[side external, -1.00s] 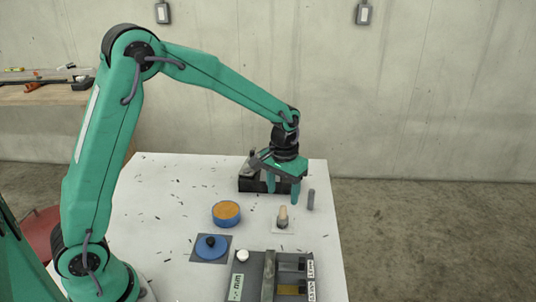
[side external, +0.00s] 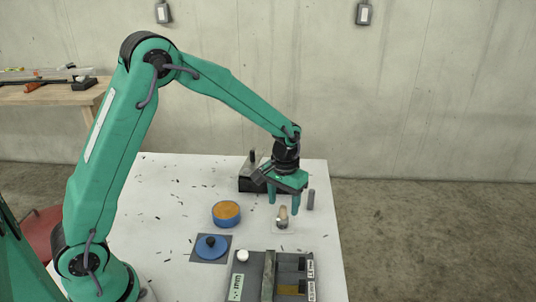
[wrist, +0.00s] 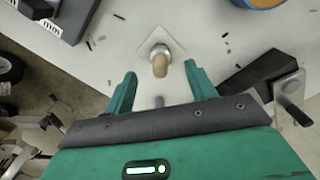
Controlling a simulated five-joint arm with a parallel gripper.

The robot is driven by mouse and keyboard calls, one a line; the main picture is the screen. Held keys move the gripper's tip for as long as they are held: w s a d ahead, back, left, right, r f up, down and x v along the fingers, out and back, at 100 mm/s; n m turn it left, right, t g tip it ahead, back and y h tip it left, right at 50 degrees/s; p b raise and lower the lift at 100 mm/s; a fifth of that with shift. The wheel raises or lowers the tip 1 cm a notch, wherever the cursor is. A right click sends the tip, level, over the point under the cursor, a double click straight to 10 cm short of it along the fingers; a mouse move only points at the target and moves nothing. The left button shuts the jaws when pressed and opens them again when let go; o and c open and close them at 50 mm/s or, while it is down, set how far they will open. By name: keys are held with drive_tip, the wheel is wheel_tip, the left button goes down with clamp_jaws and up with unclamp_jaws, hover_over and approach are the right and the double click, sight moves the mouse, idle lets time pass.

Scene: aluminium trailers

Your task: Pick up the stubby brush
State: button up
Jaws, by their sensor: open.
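The stubby brush (side external: 282,216) stands upright on a small pale square plate (side external: 290,231) near the right side of the white table. Its tan rounded handle shows in the wrist view (wrist: 160,66), just ahead of my fingertips and between their lines. My gripper (side external: 283,211) points down, open and empty, above and a little behind the brush in the side view. In the wrist view, my two green fingers (wrist: 160,80) are spread apart, with bare table between them. They do not appear to touch the brush.
A blue round tub with orange contents (side external: 226,212) and a blue lid with a black knob (side external: 210,247) lie to the left. A grey box (side external: 248,284) stands in front. A dark block (side external: 250,184) is behind.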

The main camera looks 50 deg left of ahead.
sight(283, 206)
drive_tip(key=shift+f, duration=2.35)
drive_tip(key=c, duration=1.1)
